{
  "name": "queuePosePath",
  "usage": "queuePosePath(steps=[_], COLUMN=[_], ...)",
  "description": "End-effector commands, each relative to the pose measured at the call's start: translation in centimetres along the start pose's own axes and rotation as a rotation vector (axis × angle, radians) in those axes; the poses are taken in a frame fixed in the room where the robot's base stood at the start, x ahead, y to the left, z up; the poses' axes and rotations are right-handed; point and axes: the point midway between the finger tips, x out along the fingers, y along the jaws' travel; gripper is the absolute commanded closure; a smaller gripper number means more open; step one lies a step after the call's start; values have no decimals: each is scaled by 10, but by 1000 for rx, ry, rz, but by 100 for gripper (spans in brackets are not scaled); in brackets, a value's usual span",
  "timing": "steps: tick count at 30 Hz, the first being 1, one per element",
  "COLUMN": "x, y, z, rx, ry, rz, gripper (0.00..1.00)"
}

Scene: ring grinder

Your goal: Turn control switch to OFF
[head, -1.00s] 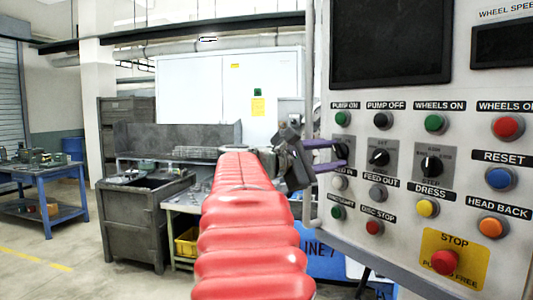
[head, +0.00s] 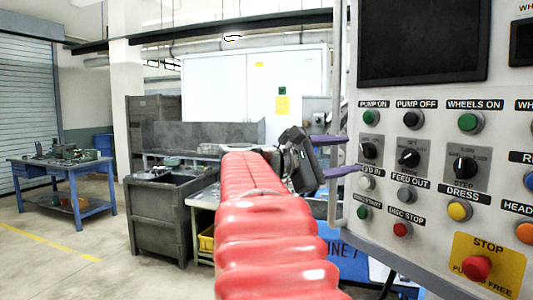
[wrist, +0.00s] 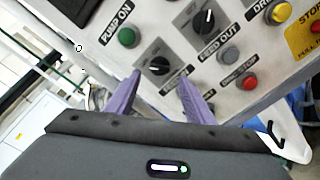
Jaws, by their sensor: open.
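The control panel (head: 430,215) holds three black rotary switches on grey plates: a left switch (head: 370,150), a middle switch (head: 408,158) and a right switch (head: 465,167). I cannot read which one is the control switch. My gripper (head: 334,155), with purple fingers, is open and empty, just left of the left switch in the head view. In the wrist view the left switch (wrist: 158,66) lies just beyond and between the spread fingertips (wrist: 160,79). Its white pointer line is visible. The middle switch (wrist: 204,20) is up and right of it. Contact with the panel cannot be told.
A green PUMP ON button (head: 370,117) is above the left switch; a green button (head: 364,213) and red DISC STOP button (head: 402,229) are below. A red STOP button (head: 477,267) sits lower right. A vertical rail (head: 334,190) runs along the panel's left edge.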

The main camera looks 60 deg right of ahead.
Motion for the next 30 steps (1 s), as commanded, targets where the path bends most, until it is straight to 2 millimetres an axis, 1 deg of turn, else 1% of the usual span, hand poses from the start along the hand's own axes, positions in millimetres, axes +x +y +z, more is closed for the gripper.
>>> queuePosePath(steps=[1,6,18,24,30], x=[-8,-30,-77,-88,-89], y=[0,0,-1,-1,-1], z=[-1,-1,-2,-2,-2], rx=[0,-1,-2,-2,-2], ry=[4,3,3,2,1], rz=[3,2,0,-1,-1], gripper=[52,52,52,52,52])
